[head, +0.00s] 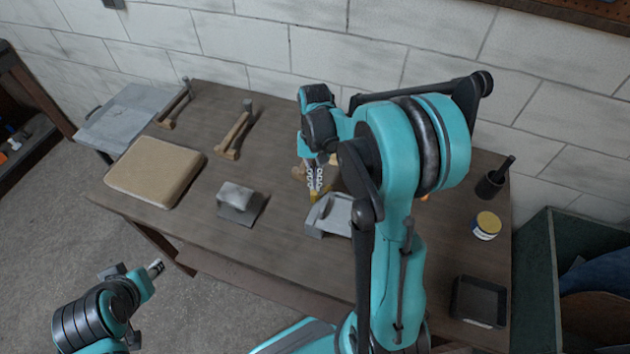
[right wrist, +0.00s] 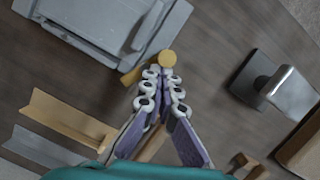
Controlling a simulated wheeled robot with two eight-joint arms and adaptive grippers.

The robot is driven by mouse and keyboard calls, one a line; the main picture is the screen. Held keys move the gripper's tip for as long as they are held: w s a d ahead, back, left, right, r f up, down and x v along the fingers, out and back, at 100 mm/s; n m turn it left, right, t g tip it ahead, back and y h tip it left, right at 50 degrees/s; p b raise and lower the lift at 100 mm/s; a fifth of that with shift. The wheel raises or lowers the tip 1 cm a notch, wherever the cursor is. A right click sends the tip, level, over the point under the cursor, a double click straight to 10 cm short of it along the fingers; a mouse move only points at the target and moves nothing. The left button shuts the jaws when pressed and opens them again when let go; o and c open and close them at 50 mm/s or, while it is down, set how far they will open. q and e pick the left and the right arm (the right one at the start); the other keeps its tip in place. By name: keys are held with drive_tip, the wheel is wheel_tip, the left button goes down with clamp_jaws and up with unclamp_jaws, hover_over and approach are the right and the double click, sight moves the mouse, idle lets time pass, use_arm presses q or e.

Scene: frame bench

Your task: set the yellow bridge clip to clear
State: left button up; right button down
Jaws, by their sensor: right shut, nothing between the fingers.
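A yellow piece with a round knob (right wrist: 167,58), apparently the bridge clip, lies at the edge of a grey device (right wrist: 115,28) in the right wrist view. A short yellow bar shows to the left of my fingertips. In the head view a bit of yellow (head: 313,197) shows beside the grey device (head: 318,215). My right gripper (head: 316,188) is shut and empty, with its tips (right wrist: 161,73) right at the yellow knob. I cannot tell whether they touch. My left gripper (head: 155,268) is off the bench's front edge, too small to judge.
A tan pad (head: 155,172), a grey metal bracket (head: 240,203) and hammers (head: 233,136) lie on the left of the bench. A yellow-lidded jar (head: 487,225), black cup (head: 490,184) and black tray (head: 478,301) stand right. My right arm hides the bench's middle.

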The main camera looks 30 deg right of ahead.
drive_tip(key=shift+s, duration=0.15)
idle(0.7)
drive_tip(key=shift+s+d, duration=0.4)
drive_tip(key=shift+d, duration=0.2)
drive_tip(key=shift+r, duration=0.1)
drive_tip(key=v, duration=1.2)
